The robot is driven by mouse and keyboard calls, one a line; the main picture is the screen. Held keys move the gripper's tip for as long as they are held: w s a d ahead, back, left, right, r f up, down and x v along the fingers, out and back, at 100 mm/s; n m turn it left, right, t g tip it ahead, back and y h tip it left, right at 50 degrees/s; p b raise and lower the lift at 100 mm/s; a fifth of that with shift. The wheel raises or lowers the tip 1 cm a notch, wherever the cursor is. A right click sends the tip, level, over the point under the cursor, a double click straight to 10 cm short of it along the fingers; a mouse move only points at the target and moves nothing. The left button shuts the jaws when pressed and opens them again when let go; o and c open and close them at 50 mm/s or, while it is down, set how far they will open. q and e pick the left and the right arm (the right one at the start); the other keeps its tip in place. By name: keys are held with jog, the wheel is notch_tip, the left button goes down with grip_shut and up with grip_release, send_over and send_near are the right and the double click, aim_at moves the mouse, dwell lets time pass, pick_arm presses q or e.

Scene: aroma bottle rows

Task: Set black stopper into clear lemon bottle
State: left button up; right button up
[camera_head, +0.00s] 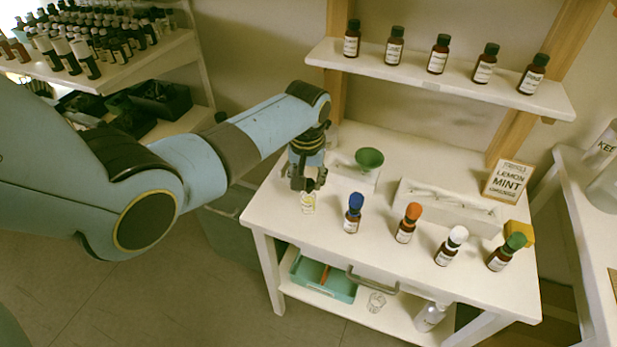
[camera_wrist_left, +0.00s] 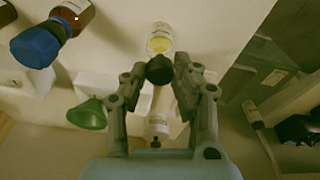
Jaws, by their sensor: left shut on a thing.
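The clear lemon bottle (camera_head: 308,203), with a pale yellow label, stands at the left front of the white table. It also shows in the left wrist view (camera_wrist_left: 160,40), just beyond my fingertips. My left gripper (camera_head: 308,183) points down right over this bottle. In the left wrist view its fingers (camera_wrist_left: 160,75) are shut on the black stopper (camera_wrist_left: 159,70). The stopper lines up closely with the bottle; I cannot tell whether it touches the neck. In the head view the stopper is hidden by the fingers. My right gripper is not in view.
A brown bottle with a blue cap (camera_head: 354,213) stands right of the lemon bottle. Orange-, white- and green-capped bottles continue the row. A green funnel (camera_head: 369,159) stands behind, near a white tray (camera_head: 440,208) and a lemon mint sign (camera_head: 509,182). A shelf (camera_head: 440,82) hangs above.

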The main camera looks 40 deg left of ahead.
aim_at(307, 200)
pick_arm(q)
jog(key=shift+f, duration=0.25)
jog(key=o, duration=1.1)
notch_tip(307, 200, up, 12)
jog(key=s, duration=0.1)
jog(key=shift+s+d, duration=0.15)
jog(key=shift+d, duration=0.15)
